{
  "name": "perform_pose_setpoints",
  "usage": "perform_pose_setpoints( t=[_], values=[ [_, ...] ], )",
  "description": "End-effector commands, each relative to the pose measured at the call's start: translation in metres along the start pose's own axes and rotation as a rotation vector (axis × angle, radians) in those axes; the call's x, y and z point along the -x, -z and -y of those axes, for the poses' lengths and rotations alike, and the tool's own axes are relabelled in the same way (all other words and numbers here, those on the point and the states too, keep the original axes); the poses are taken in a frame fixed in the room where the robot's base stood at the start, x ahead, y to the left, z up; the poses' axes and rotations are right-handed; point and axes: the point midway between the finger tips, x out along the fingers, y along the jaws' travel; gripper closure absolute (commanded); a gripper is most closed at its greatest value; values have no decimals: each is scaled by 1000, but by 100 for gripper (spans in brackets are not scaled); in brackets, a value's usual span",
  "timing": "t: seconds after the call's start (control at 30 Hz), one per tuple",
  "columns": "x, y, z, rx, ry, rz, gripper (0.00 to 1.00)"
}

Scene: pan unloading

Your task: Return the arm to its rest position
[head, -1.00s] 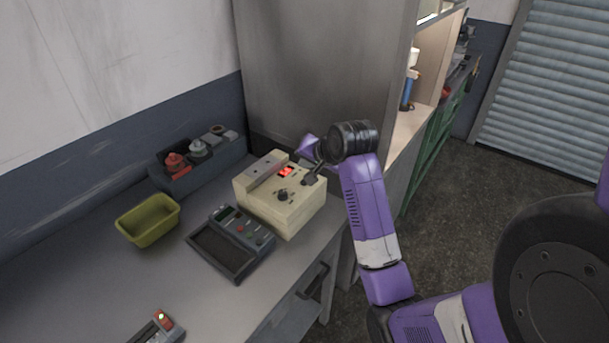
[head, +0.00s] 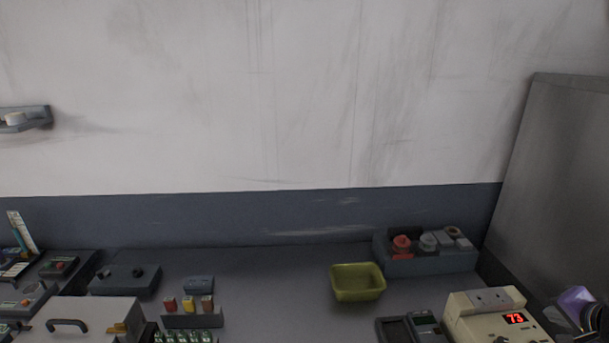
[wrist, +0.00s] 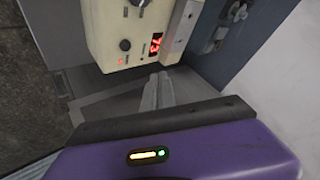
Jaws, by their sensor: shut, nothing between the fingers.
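In the wrist view, my gripper (wrist: 158,85) shows as two thin grey fingers side by side. They are shut, with nothing between them. The purple wrist housing fills the bottom of that view. In the head view only a purple and black part of my arm shows at the lower right edge, to the right of the beige device (head: 492,322). The fingers cannot be made out there. In the wrist view the beige device (wrist: 105,22) is beyond the fingertips, and I see no contact with it.
A yellow-green bin (head: 358,283) and a grey holder (head: 428,262) with red and grey items stand on the bench (head: 270,270). A handheld meter (head: 410,328) lies left of the beige device. A tall grey cabinet (head: 560,170) stands at right. Several items crowd the left end.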

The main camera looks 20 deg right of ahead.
Motion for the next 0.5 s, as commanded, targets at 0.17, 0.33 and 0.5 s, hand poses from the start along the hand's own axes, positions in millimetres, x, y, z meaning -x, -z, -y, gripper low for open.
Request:
perform_pose_setpoints(
  t=[0.17, 0.33, 0.5],
  values=[
    [6, 33, 21, 75, 79, -139, 100],
    [22, 56, 38, 168, 171, -337, 100],
    [32, 20, 49, 273, 254, -473, 100]
  ],
)
